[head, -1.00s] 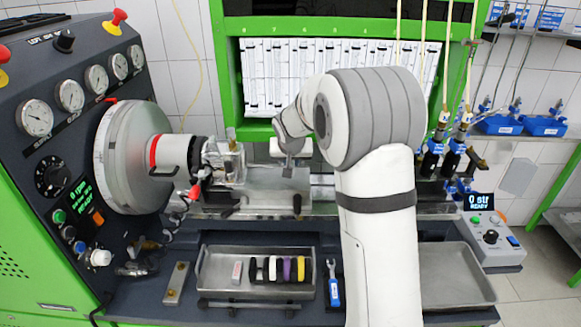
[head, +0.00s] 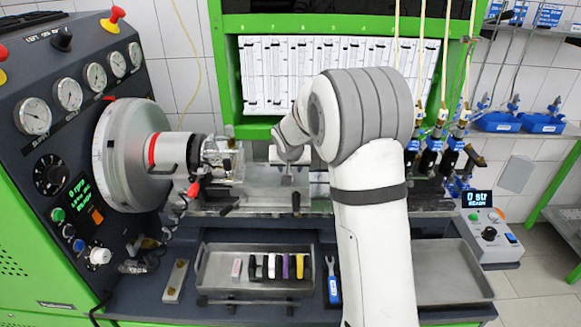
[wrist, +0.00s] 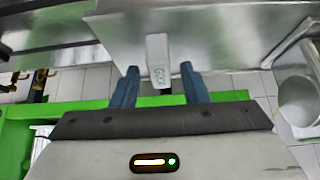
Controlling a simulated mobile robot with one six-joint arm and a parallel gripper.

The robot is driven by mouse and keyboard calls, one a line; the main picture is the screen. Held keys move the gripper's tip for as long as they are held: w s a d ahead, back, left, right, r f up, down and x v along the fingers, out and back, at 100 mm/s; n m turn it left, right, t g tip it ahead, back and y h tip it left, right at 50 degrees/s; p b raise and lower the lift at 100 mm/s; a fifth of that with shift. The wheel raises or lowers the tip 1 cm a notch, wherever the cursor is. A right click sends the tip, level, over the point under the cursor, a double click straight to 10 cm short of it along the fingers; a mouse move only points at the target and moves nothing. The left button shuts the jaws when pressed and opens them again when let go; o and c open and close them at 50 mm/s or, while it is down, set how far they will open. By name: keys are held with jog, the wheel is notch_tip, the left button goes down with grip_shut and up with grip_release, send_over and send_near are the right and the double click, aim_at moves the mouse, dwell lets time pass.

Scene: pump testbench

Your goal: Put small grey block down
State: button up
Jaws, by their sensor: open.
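The small grey block (wrist: 157,55) shows in the wrist view on a bright metal surface (wrist: 215,35), with green lettering on its near end. My gripper (wrist: 159,70) is open. Its two blue-grey fingers stand to either side of the block's near end, with a visible gap on each side. In the head view, my gripper (head: 288,170) is above the metal bench bed, in front of the white panel. The small block (head: 287,181) shows just under it, partly hidden and too small to read.
A clear-covered fixture (head: 222,160) stands left of my gripper, beside the large round drum (head: 130,155). A metal tray (head: 213,285) with several coloured pieces lies in front. An empty tray (head: 445,270) is at the right. Black handles (head: 296,203) stick out along the bed's front.

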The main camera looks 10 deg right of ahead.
jog(key=shift+r, duration=0.2)
jog(key=b+v, duration=0.2)
jog(key=v, duration=1)
jog(key=s+f+n+g, duration=0.1)
jog(key=s, duration=1.5)
jog(key=s+d+f+n+g+y, duration=0.1)
jog(key=s+f+g, duration=0.1)
jog(key=s, duration=1.5)
jog(key=shift+s+d, duration=0.2)
jog(key=shift+d, duration=0.15)
